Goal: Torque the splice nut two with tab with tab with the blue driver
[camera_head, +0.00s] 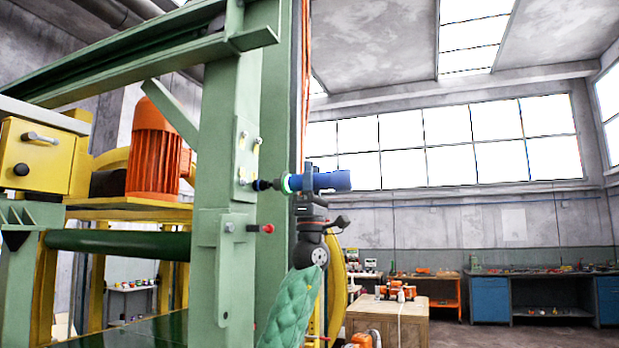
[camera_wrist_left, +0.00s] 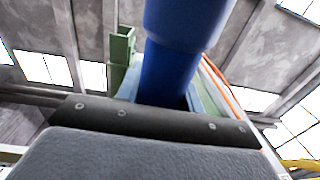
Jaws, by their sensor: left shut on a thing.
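The blue driver (camera_head: 332,181) is held level, its dark nose (camera_head: 268,185) pointing left at the green post. A green ring of light shows on the driver. My left gripper (camera_head: 308,184) is shut around the driver body; my arm comes up from below. The splice plate (camera_head: 246,158) on the post carries several bolts or nuts with small yellow marks. The nose tip is at the plate's lower right nut; I cannot tell whether it touches. In the left wrist view the blue driver body (camera_wrist_left: 172,70) rises behind the dark gripper edge (camera_wrist_left: 150,121). My right gripper is not in view.
A red-tipped pin (camera_head: 267,229) sticks out of a lower bracket on the green post (camera_head: 215,270). An orange motor (camera_head: 155,150) stands on the yellow frame at left. A wooden workbench (camera_head: 390,318) and blue cabinets (camera_head: 490,298) stand at right, with open floor between.

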